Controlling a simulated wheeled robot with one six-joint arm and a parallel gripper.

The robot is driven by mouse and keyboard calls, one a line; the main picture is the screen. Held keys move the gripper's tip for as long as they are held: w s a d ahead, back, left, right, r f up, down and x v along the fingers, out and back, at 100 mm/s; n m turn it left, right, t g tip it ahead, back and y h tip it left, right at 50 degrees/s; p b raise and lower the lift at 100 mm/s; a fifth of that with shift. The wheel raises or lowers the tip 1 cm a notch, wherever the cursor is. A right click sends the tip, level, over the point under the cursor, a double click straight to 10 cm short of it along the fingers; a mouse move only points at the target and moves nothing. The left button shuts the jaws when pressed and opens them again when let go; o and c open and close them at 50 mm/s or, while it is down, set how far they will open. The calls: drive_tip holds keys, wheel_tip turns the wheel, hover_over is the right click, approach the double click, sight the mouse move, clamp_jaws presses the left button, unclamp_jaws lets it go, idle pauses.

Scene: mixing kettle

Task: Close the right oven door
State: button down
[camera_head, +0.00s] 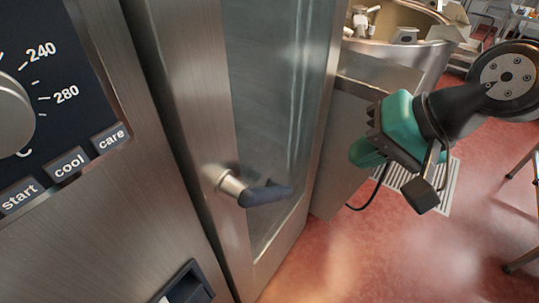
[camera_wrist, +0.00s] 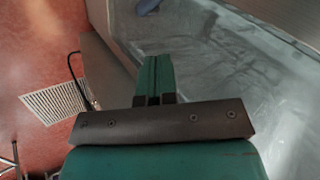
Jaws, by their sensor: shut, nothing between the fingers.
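The oven door (camera_head: 235,75) stands upright in the middle of the head view, with a steel frame and a long glass pane (camera_head: 275,90). Its dark handle (camera_head: 265,194) sticks out from a steel mount low on the frame. My gripper (camera_head: 362,152), teal and black, is to the right of the door, apart from the handle. Its fingers are together and empty. In the wrist view the closed teal fingers (camera_wrist: 155,75) point towards the glass (camera_wrist: 215,60). I cannot tell exactly how far the door stands open.
The oven's control panel (camera_head: 75,190) with a knob fills the left. A steel kettle (camera_head: 395,50) stands behind the door. A floor grate (camera_head: 440,185) lies in the red floor, which is mostly clear at the lower right. Metal legs (camera_head: 522,215) stand at the right edge.

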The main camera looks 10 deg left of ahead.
sight(256, 156)
drive_tip(key=w+a+f+m, duration=0.1)
drive_tip(key=w+a+f, duration=0.1)
drive_tip(key=a+f, duration=0.2)
drive_tip(key=w+a+f+m+y, duration=0.1)
drive_tip(key=w+a+f+m, duration=0.1)
drive_tip(key=a+f, duration=0.2)
drive_tip(key=w+a+f+m+t+p, duration=0.1)
drive_tip(key=w+a+f, duration=0.1)
drive_tip(key=a+f, duration=0.2)
drive_tip(key=shift+w+a+m+y, duration=0.3)
drive_tip(key=shift+w+a, duration=0.05)
drive_tip(key=shift+a, duration=0.1)
drive_tip(key=shift+w+a+f+p, duration=0.1)
drive_tip(key=shift+w+a+p, duration=0.2)
drive_tip(key=shift+a, duration=0.35)
drive_tip(key=shift+w+a+p, duration=0.15)
drive_tip(key=shift+a+p, duration=0.25)
drive_tip(key=shift+a, duration=0.2)
drive_tip(key=shift+w+a+f, duration=0.15)
drive_tip(key=shift+w+a, duration=0.2)
drive_tip(key=shift+a, duration=0.4)
